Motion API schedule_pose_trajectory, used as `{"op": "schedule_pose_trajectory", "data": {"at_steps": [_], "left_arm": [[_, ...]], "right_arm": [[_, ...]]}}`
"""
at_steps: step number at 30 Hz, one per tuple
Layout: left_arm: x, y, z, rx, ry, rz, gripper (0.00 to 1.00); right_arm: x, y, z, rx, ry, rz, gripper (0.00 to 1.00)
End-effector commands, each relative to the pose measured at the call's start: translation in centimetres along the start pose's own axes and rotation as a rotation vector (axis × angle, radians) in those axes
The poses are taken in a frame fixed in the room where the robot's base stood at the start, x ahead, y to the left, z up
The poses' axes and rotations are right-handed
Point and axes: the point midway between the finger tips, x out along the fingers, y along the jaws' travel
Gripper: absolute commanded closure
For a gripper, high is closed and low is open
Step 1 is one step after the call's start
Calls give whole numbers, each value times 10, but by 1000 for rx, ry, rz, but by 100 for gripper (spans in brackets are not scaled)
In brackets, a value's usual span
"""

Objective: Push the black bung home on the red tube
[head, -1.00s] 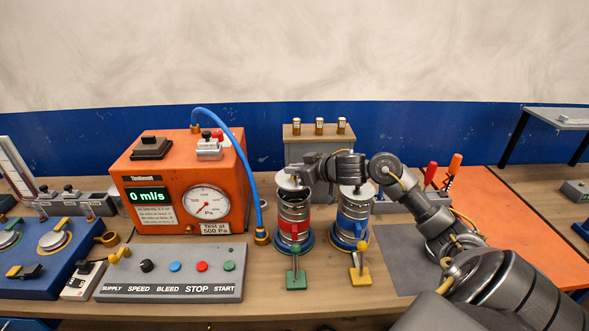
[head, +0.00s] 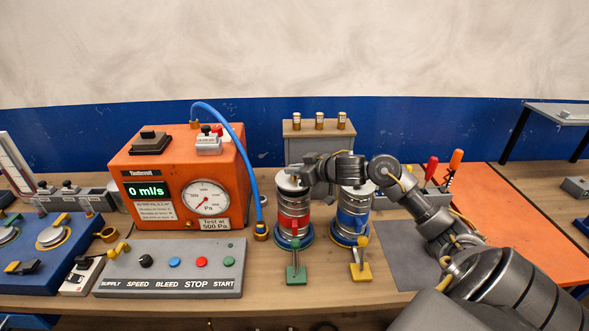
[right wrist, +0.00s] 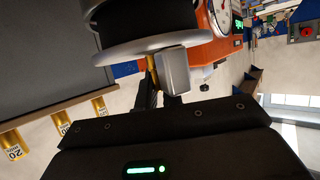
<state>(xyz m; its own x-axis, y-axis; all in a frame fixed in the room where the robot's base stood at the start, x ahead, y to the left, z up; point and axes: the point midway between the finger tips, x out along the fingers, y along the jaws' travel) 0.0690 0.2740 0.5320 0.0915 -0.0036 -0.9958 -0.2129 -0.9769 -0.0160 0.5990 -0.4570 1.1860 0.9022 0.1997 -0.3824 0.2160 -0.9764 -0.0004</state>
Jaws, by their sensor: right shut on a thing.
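The red tube (head: 294,223) is a silver spiral duct with a red band, upright on a blue base behind a green-handled stand. The bung shows as a pale round flange (head: 289,183) at the tube's top. My right gripper (head: 303,178) is shut on it from the right side. In the right wrist view the bung's flange (right wrist: 150,45) shows beside the silver finger (right wrist: 174,70), with its black body (right wrist: 140,14) against it. A band of black still shows there; the bung's lower end and the tube's mouth are largely hidden. My left gripper is not in view.
A blue-banded tube (head: 352,215) stands close on the right, under my right arm. The orange tester (head: 180,180) reads 0 ml/s, with a blue hose (head: 244,150) left of the red tube. A grey control panel (head: 172,270) lies in front. A grey box (head: 318,148) stands behind.

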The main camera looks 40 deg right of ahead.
Motion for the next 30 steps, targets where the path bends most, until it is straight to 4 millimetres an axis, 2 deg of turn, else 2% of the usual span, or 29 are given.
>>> {"op": "schedule_pose_trajectory", "data": {"at_steps": [29, 30], "left_arm": [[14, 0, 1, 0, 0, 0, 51], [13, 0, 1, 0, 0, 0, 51]], "right_arm": [[10, 0, 24, 1, -2, -1, 100], [10, 0, 23, 0, -1, -1, 90]]}}
